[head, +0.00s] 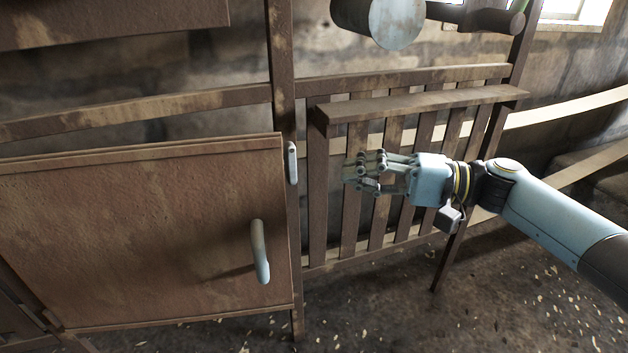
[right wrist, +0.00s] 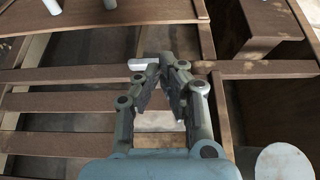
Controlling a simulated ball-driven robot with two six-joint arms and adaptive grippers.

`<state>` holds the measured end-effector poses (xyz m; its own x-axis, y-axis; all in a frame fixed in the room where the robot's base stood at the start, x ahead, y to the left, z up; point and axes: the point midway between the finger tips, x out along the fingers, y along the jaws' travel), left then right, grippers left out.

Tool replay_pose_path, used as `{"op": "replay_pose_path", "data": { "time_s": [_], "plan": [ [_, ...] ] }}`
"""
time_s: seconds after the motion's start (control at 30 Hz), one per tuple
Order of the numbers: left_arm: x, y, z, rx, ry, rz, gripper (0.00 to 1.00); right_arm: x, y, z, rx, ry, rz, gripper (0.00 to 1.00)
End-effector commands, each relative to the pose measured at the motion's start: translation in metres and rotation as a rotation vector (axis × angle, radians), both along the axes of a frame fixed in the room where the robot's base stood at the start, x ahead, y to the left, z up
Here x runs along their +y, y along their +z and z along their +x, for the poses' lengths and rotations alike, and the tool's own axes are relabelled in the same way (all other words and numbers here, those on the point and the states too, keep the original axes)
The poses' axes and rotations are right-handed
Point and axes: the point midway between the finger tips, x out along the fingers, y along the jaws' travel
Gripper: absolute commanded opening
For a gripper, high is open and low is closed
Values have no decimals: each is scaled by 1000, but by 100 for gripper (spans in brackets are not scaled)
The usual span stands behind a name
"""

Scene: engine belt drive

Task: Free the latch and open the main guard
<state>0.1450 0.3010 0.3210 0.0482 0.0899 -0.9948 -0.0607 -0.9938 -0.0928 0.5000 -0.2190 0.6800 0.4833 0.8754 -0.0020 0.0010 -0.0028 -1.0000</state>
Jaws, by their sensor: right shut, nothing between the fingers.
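The main guard (head: 150,235) is a rusty brown panel at the left of the head view, its right edge close along the upright post. A pale curved handle (head: 260,252) stands on it near that edge. The latch (head: 291,163) is a small pale upright bar on the post beside the guard's upper right corner. It also shows in the right wrist view (right wrist: 143,62), just past the fingertips. My right gripper (head: 352,170) is shut and empty, in front of the slatted panel, to the right of the latch and pointing towards it. My left gripper is out of view.
A slatted brown panel (head: 348,215) with a ledge (head: 430,101) on top lies behind my right gripper. A pale round drum (head: 395,22) hangs above. The brown post (head: 283,70) stands between guard and slats. The floor (head: 520,290) in front is open, with scattered pale flecks.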

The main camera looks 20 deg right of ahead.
Motion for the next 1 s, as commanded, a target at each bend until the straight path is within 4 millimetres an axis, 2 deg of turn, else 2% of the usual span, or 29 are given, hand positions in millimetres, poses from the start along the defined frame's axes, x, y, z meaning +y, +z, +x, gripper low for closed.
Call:
{"op": "replay_pose_path", "data": {
  "time_s": [0.1, 0.27, 0.5, 0.7, 1.0],
  "plan": [
    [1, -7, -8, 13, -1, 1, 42, 3, -6, 1, 1, 0, 6, 0],
    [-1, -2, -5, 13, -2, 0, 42, 16, -5, 9, -2, 1, 9, 0],
    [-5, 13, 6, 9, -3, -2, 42, 55, -5, 30, -1, 1, 11, 0],
    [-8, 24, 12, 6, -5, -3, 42, 79, -6, 44, 0, 1, 8, 0],
    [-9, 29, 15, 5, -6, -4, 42, 89, -5, 49, 2, 1, 5, 0]
  ]
}}
